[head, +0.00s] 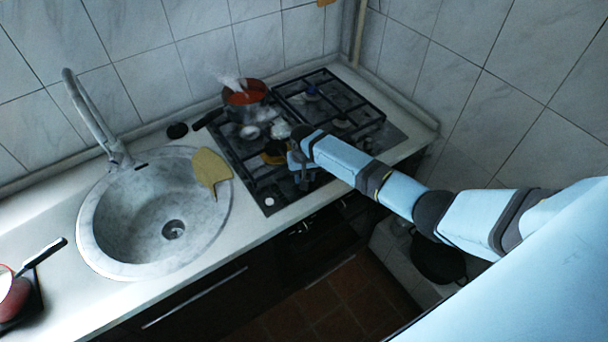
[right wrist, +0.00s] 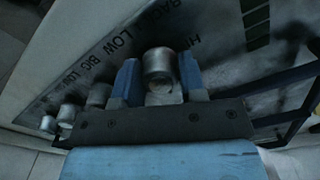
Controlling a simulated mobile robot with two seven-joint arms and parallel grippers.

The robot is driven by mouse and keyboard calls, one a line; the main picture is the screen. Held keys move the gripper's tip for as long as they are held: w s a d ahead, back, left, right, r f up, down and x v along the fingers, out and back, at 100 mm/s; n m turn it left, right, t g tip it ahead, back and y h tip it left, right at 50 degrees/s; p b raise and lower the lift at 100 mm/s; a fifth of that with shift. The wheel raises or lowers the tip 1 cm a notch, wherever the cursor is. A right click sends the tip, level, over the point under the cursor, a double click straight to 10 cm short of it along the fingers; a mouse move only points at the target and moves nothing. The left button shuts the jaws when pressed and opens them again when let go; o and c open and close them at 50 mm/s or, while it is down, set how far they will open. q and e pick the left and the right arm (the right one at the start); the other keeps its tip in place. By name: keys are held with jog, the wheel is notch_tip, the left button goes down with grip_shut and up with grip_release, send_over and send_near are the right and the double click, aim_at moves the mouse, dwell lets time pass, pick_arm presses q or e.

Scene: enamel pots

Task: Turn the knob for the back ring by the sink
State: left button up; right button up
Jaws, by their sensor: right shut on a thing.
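The gas hob (head: 262,196) lies right of the round sink (head: 160,220). A pot with red content (head: 245,97) stands on its back ring nearest the sink. My right gripper (head: 298,164) is at the hob's front edge, and in the right wrist view (right wrist: 158,76) its blue fingers are shut on a round metal knob (right wrist: 158,60). The lettering "BACK LOW" (right wrist: 160,22) is printed on the panel just beyond that knob, with "HI" to its right. In the head view the arm hides the knob. My left gripper is not in view.
Several more metal knobs (right wrist: 98,95) stand in a row to the left in the right wrist view. A yellow cloth (head: 210,168) hangs over the sink's rim. A black disc (head: 177,131) lies behind the sink. A red pan (head: 13,293) is at the far left.

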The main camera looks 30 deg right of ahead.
jog(key=o, duration=0.9)
jog(key=shift+o, duration=0.2)
notch_tip(320, 180, up, 14)
jog(key=b, duration=0.1)
jog(key=shift+f, duration=0.1)
jog(key=s+a+f, duration=0.1)
jog(key=s+f, duration=0.1)
jog(key=f, duration=0.1)
jog(key=s+a+f+n+t, duration=0.1)
jog(key=s+a+f, duration=0.1)
jog(key=f, duration=0.1)
jog(key=s+a+f+t+y, duration=0.1)
jog(key=a+f, duration=0.1)
jog(key=shift+s+f+n, duration=0.4)
jog(key=s+a+f+n+t+y, duration=0.1)
jog(key=s+a+f+n+t, duration=0.2)
jog(key=s+f, duration=0.45)
jog(key=s+a+r+n+t, duration=0.1)
jog(key=s+a+r+t, duration=0.1)
jog(key=s, duration=0.7)
jog(key=s+a+r+n+t+y, duration=0.1)
jog(key=s+r+t, duration=0.2)
jog(key=s, duration=0.6)
jog(key=shift+a+t, duration=0.35)
jog(key=shift+t, duration=0.15)
